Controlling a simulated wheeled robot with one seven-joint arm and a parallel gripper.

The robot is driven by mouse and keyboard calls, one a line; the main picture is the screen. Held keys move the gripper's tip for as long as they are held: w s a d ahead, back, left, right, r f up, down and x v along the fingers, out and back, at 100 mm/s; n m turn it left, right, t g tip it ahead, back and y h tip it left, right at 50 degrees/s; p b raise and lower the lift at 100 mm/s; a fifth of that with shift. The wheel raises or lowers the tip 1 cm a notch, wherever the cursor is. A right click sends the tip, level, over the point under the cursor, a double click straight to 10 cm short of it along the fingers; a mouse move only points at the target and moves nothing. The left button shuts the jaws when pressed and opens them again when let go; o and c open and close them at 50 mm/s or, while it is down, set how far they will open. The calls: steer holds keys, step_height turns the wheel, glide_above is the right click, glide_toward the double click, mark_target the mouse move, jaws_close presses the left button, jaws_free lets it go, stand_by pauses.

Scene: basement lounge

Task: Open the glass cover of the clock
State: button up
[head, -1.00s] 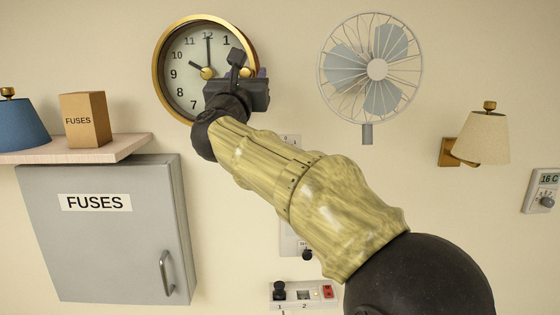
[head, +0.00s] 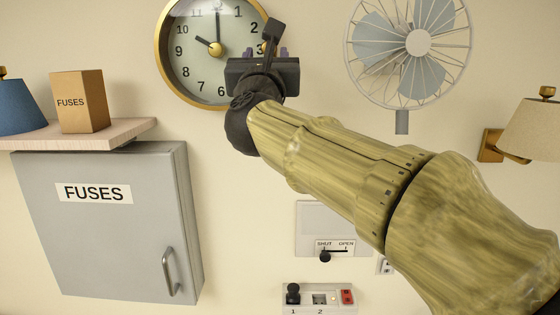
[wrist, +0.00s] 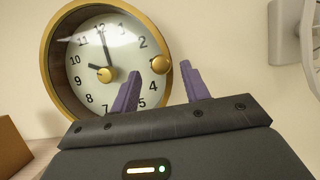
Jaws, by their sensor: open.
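The round clock (head: 168,78) with a gold rim hangs on the wall at the upper left in the head view. It fills the upper left of the wrist view (wrist: 52,62). Its glass cover (wrist: 85,45) looks closed over the pale dial. A round gold knob (wrist: 160,65) sits at the cover's right edge. My gripper (wrist: 160,69) is open, its two purple fingers pointing at the clock. In the wrist view the knob appears between the fingertips; I cannot tell whether they touch it. In the head view my gripper (head: 269,51) covers the clock's lower right rim.
A wall fan (head: 418,44) is right of the clock, with a lamp (head: 535,130) beyond. A shelf (head: 90,134) with a fuses box (head: 80,102) is at lower left, above a grey fuse cabinet (head: 110,235). Wall between clock and fan is bare.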

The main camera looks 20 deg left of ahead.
steer(key=b+v, duration=0.8)
steer(key=v, duration=0.7)
steer(key=w+f+n+g+y, duration=0.1)
steer(key=w+f+n+g, duration=0.1)
steer(key=w+f+n, duration=0.4)
step_height(320, 180, down, 4)
steer(key=n, duration=0.3)
steer(key=shift+w, duration=0.25)
steer(key=shift+d, duration=0.15)
